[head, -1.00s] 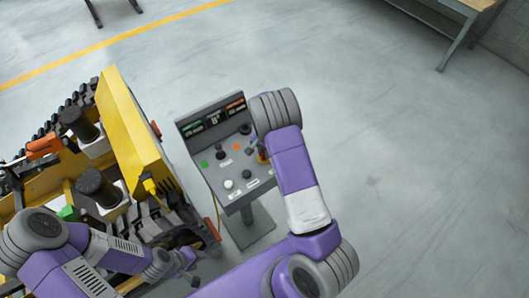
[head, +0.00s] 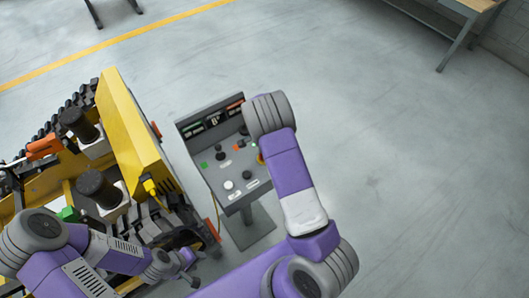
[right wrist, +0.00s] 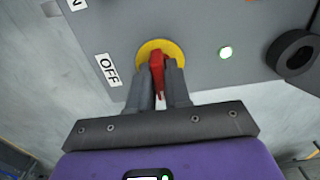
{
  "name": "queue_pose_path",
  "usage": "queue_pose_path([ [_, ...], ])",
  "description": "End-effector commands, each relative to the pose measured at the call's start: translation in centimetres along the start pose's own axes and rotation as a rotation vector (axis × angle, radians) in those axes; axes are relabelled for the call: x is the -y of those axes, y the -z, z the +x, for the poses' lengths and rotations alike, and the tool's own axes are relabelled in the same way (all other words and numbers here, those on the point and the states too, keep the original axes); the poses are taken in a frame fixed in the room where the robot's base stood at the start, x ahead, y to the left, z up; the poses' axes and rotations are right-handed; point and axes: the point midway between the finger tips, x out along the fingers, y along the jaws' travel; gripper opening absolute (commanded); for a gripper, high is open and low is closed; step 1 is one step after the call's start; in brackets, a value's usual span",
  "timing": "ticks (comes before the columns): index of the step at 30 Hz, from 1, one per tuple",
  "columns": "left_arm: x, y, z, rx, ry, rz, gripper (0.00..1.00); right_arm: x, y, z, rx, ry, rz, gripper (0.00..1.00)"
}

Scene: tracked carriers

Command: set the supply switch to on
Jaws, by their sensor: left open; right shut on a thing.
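The supply switch has a red handle (right wrist: 157,68) on a yellow round plate (right wrist: 142,54) in the right wrist view. My right gripper (right wrist: 160,78) is shut on the handle. A label reading OFF (right wrist: 107,70) lies left of the plate, and a partly cut label ending in N (right wrist: 76,4) lies farther up-left. In the head view the switch is on the control panel (head: 205,170), mostly hidden by my right arm. My left gripper (head: 188,268) is open, low beside the yellow machine.
The yellow tracked carrier (head: 133,120) stands close left of the panel, with black cylinders and an orange handle (head: 44,146). The panel stands on a grey post (head: 248,225). A bench (head: 465,25) is far right. The floor right of the panel is clear.

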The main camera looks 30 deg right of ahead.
Motion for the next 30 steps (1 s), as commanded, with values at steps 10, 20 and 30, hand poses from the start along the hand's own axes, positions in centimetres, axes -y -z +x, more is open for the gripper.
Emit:
queue_pose_path([
  [10,0.0,0.0,0.0,0.0,0.0,0.0,0.43,0.1,0.0,-0.1,-0.001,0.003,0.0,0.21],
  [20,0.0,0.0,0.0,0.0,0.0,0.0,0.43,0.1,0.0,0.0,-0.001,0.001,-0.001,0.38],
  [30,0.0,0.0,0.0,0.0,0.0,0.0,0.43,0.1,-0.1,-3.7,-0.001,0.005,-0.003,0.38],
])
